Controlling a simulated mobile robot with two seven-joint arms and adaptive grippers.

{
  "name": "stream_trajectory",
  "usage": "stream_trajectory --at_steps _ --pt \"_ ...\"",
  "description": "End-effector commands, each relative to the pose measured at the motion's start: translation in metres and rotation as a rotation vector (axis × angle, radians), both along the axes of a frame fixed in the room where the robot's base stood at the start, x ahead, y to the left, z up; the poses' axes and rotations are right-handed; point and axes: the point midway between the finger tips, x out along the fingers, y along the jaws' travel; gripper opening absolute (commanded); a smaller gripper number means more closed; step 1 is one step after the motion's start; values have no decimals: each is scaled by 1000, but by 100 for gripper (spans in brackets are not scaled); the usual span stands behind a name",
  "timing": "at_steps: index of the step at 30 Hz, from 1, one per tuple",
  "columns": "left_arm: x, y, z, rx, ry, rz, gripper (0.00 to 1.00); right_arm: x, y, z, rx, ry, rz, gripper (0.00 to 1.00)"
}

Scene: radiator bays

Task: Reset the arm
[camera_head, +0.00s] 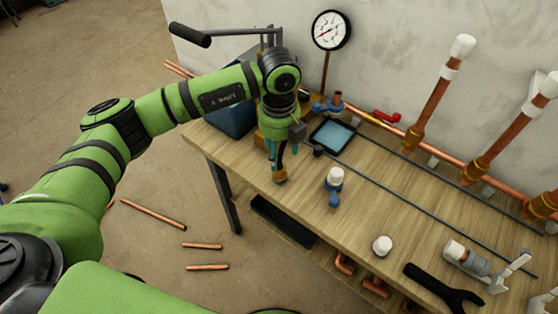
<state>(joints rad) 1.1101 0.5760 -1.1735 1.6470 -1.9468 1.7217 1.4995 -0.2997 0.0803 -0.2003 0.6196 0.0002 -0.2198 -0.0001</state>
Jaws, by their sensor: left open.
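My left arm (205,92) reaches in from the left, bent at the elbow, and its wrist hangs over the left end of the wooden bench. My left gripper (279,172) points down and is open. Its tips are close above the bench top or touching it; I cannot tell which. A small brown piece shows at the tips, too small to tell what it is. My right gripper is not in view.
The bench (330,225) carries a tablet (332,135), a blue valve (333,187), a white cap (382,246) and a black wrench (444,289). A gauge (331,30) and upright copper pipes (433,95) stand along the wall. Loose copper pipes (152,214) lie on the floor.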

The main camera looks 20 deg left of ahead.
Motion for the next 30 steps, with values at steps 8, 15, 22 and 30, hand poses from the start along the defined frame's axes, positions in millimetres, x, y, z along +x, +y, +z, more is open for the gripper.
stream_trajectory --at_steps 8,15,22,30 --pt "0 0 43 0 -2 1 63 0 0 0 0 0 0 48" --pt "0 0 50 -1 0 0 63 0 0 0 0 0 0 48" --pt "-15 -42 38 -166 23 -88 63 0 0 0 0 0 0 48" --pt "-87 -207 84 -1030 36 -287 63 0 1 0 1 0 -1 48"
